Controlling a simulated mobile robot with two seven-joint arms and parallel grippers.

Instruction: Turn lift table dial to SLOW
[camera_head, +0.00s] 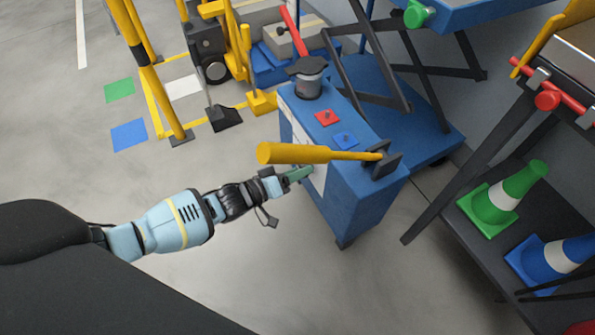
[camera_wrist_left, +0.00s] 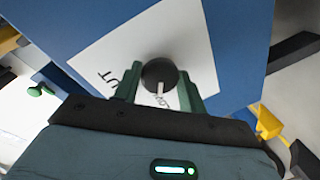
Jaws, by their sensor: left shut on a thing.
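The dial (camera_wrist_left: 158,72) is a round black knob with a white pointer line on a white label plate (camera_wrist_left: 110,55), on the side of a blue pedestal (camera_head: 355,200). My left gripper (camera_head: 300,173) reaches the pedestal's white-plated side. In the left wrist view its green fingers (camera_wrist_left: 160,90) stand either side of the knob and are shut on it. The pointer points down in that view, toward the gripper's palm. Lettering beside the knob is partly hidden by the fingers and hard to read. The dial is hidden in the head view. My right gripper is not in view.
A yellow lever (camera_head: 300,153) sticks out above my left gripper. The pedestal's top carries a black knob (camera_head: 307,68), a red button plate (camera_head: 327,117) and a blue one (camera_head: 345,138). A dark shelf with green (camera_head: 505,200) and blue cones (camera_head: 550,260) stands right. Floor at left is open.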

